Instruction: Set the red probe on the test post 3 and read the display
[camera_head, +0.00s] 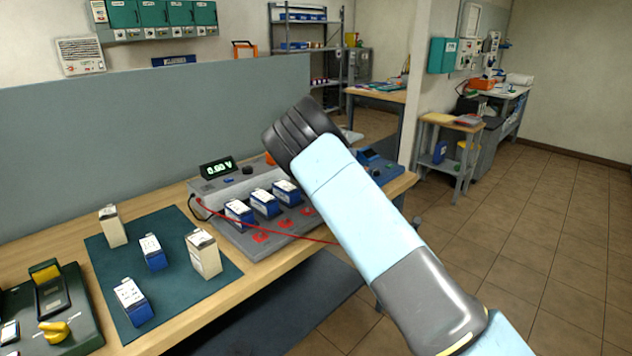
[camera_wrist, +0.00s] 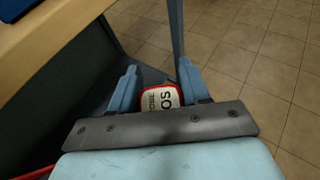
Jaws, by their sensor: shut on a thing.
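My gripper (camera_wrist: 158,84) is shut on the red probe (camera_wrist: 160,98), whose red-edged end has a white label and sits between the two blue fingers in the wrist view. The probe is beyond the bench edge, above the floor. In the head view my arm hides the gripper and probe. A red cable (camera_head: 272,224) runs from the grey tester (camera_head: 231,183) toward them. The display (camera_head: 217,168) on the tester reads 0.00 V. Several small blue-and-white batteries stand on the tester, with red markings (camera_head: 286,223) before them. I cannot make out which is test post 3.
A green mat (camera_head: 184,254) left of the tester holds several batteries. A dark green device (camera_head: 50,312) with a yellow knob is at the lower left. A grey panel (camera_head: 150,136) stands behind the bench (camera_head: 160,193). The tiled floor at right is open.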

